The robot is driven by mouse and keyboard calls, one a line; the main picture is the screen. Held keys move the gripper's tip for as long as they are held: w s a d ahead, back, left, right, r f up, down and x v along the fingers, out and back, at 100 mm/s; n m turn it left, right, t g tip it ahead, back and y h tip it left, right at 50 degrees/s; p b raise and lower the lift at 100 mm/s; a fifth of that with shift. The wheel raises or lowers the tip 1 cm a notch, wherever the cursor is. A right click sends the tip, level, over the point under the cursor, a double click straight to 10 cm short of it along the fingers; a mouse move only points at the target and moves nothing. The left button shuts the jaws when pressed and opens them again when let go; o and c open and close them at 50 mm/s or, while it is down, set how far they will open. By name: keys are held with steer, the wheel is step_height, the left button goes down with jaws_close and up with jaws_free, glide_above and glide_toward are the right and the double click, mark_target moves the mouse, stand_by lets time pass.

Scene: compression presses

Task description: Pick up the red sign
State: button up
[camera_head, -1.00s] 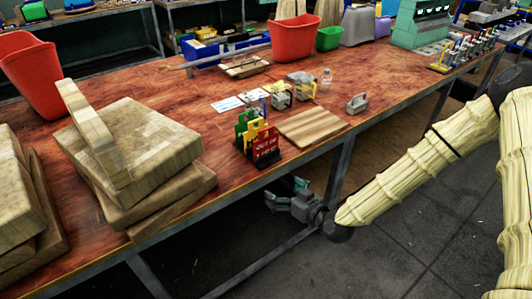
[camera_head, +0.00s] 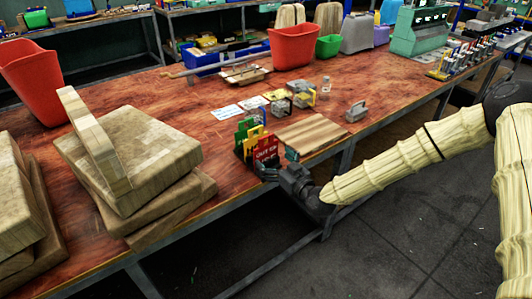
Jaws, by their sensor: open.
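The red sign (camera_head: 265,149) with pale lettering stands upright in a small dark holder (camera_head: 244,155) near the front edge of the wooden table. A yellow sign (camera_head: 254,133) and a green sign (camera_head: 243,128) stand just behind it. My gripper (camera_head: 279,163) is open at the table's front edge, at the lower right of the red sign. Its fingers are close to the sign and overlap its lower part in the picture. I cannot tell whether they touch it.
A striped wooden board (camera_head: 311,134) lies right of the signs. Stacked wooden blocks (camera_head: 133,160) stand to the left. Small metal items (camera_head: 300,93) and white cards (camera_head: 227,112) lie behind. Red bins (camera_head: 294,46) stand at the back and far left. The tabletop (camera_head: 150,92) between is mostly clear.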

mark_target(267, 153)
steer(key=p+x, duration=0.1)
steer(key=x, duration=0.3)
steer(key=c, duration=0.8)
steer(key=shift+r, duration=0.15)
